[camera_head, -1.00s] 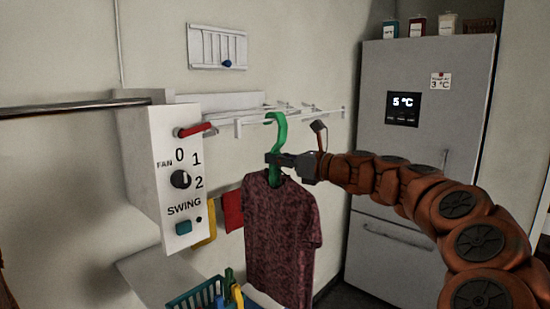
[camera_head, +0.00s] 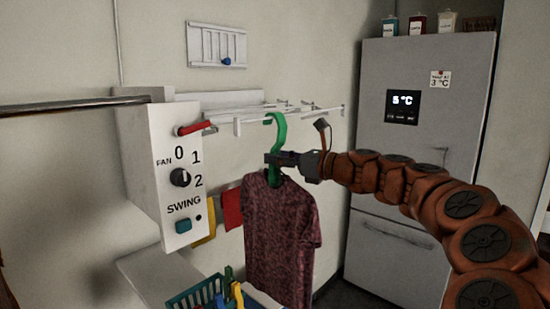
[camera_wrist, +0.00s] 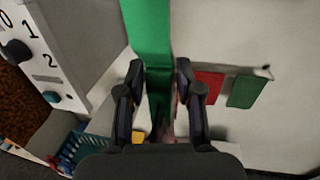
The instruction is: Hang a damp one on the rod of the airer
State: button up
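My gripper (camera_head: 272,158) is shut on the neck of a green hanger (camera_head: 281,130). A dark maroon patterned shirt (camera_head: 280,235) hangs from this hanger, below the gripper. In the wrist view the green hanger (camera_wrist: 158,85) runs between the two fingers. The white wall airer (camera_head: 235,112) has thin rods reaching right. The hanger's hook overlaps the front of these rods in the head view; I cannot tell whether it rests on a rod or is only in front of it.
A white control box (camera_head: 178,175) with a fan knob and a red lever (camera_head: 193,128) stands left of the airer. A metal rail (camera_head: 75,107) runs left from it. A teal basket (camera_head: 195,295) holds pegs below. A grey fridge (camera_head: 420,150) stands at the right. A red cloth (camera_head: 232,208) hangs behind the shirt.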

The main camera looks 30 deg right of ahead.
jog(key=v, duration=1.1)
jog(key=w+a+f+n+g+y, duration=0.1)
jog(key=a+f+n+g, duration=0.3)
jog(key=a, duration=0.6)
jog(key=a+f+n+g+y, duration=0.1)
jog(key=a+f+n+g, duration=0.15)
jog(key=a+n, duration=0.6)
jog(key=s+a+f+n+g+h, duration=0.1)
jog(key=s+a+f+n+g, duration=0.2)
jog(key=a, duration=0.4)
jog(key=s+a+f+n+g, duration=0.2)
jog(key=s+a+f, duration=0.1)
jog(key=a+f, duration=0.3)
jog(key=s+a+f+n+g+h, duration=0.2)
jog(key=s+a+f+n+g, duration=0.15)
jog(key=s+f, duration=0.3)
jog(key=s+d+f+n+g+h, duration=0.1)
jog(key=s+d+f+n+h, duration=0.2)
jog(key=s+f+n, duration=0.2)
jog(key=s+d+f+n+g+h, duration=0.2)
jog(key=s+f+n, duration=0.3)
jog(key=s, duration=0.5)
jog(key=shift+s+d+h, duration=0.3)
jog(key=shift+d+h, duration=0.1)
jog(key=shift+h, duration=0.3)
